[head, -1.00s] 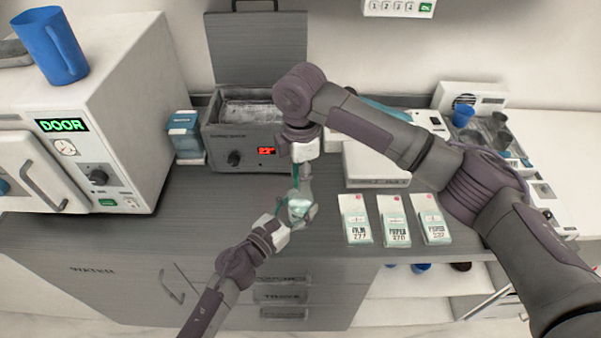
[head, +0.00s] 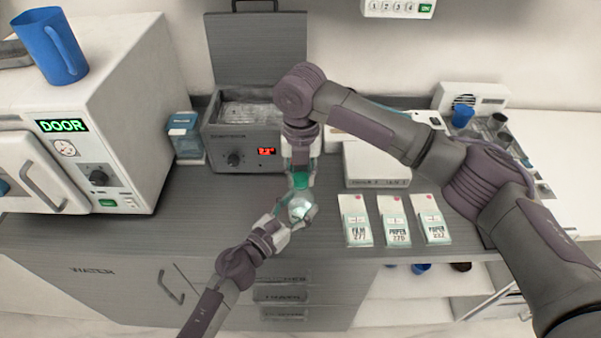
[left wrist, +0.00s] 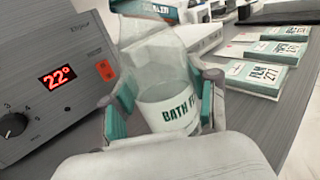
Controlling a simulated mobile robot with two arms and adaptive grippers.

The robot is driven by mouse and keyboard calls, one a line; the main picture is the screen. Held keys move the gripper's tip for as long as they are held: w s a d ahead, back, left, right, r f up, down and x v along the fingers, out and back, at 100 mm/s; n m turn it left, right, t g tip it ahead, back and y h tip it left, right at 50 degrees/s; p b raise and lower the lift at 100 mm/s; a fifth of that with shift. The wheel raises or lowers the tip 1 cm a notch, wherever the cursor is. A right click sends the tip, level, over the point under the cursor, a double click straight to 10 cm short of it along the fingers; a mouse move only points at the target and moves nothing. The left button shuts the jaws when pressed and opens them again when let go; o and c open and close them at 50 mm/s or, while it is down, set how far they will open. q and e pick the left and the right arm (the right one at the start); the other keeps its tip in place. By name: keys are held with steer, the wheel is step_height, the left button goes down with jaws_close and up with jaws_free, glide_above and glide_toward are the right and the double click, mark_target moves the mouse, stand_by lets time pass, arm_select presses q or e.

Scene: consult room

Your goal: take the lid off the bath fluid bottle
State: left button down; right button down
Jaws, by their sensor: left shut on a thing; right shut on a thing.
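The bath fluid bottle (left wrist: 165,95) is clear, with a white label reading "BATH FL". It stands between the teal-padded fingers of my left gripper (left wrist: 165,112) in the left wrist view. In the head view the bottle (head: 299,209) is a pale, glassy shape in my left gripper (head: 290,217), above the counter's front part. My right gripper (head: 299,184) points down from above, right over the bottle, closed on the lid, which its fingers hide. Whether the lid still touches the bottle's neck cannot be told.
A grey thermostat bath (head: 245,140) with its cover up stands behind, reading 22°. A white cabinet (head: 120,120) is at left, beside a blue box (head: 186,137). Several labelled packets (head: 395,221) lie right of the bottle, before a white box (head: 375,166). The counter front-left is clear.

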mark_target(301, 177)
steer(key=shift+r, duration=0.15)
steer(key=shift+r, duration=0.95)
steer(key=shift+r, duration=2)
arm_select(q)
steer(key=shift+c, duration=1.2)
jaws_free()
